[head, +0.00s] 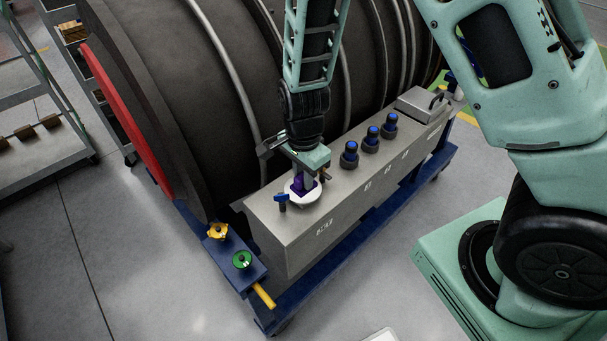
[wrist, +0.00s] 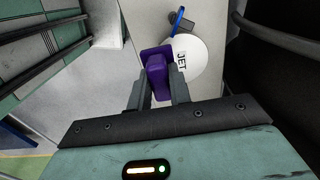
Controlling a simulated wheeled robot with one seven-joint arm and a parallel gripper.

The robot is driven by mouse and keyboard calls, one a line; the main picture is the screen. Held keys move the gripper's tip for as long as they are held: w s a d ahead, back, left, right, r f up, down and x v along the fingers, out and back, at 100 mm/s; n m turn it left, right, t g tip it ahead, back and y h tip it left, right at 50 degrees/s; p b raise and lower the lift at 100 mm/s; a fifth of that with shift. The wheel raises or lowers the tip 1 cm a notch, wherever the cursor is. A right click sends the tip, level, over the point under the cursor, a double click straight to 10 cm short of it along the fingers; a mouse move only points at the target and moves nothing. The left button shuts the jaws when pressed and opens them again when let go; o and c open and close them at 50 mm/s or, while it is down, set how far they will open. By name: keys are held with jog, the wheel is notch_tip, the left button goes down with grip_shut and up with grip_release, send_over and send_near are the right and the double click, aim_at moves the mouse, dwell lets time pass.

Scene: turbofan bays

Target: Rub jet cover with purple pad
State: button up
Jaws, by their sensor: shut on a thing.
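The purple pad (wrist: 157,76) is held between the fingers of my gripper (wrist: 158,98). In the head view the pad (head: 298,187) shows under my gripper (head: 304,178), low over the jet cover. The jet cover (wrist: 191,62) is a white round disc marked "JET" on top of the grey box. In the head view the cover (head: 304,196) lies near the box's left end. The pad overlaps the cover's left edge in the wrist view. I cannot tell whether they touch. My fingers and the pad hide part of the cover.
The grey box (head: 310,243) carries a blue-handled valve (head: 282,199) beside the cover and several blue-topped caps (head: 371,137). A large dark engine (head: 190,75) stands behind it. Yellow (head: 217,231) and green (head: 242,260) knobs sit on the blue frame at the left.

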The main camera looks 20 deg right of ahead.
jog(key=shift+r, duration=0.2)
notch_tip(320, 180, up, 3)
jog(key=p, duration=0.3)
jog(key=shift+r, duration=0.1)
dwell(0.6)
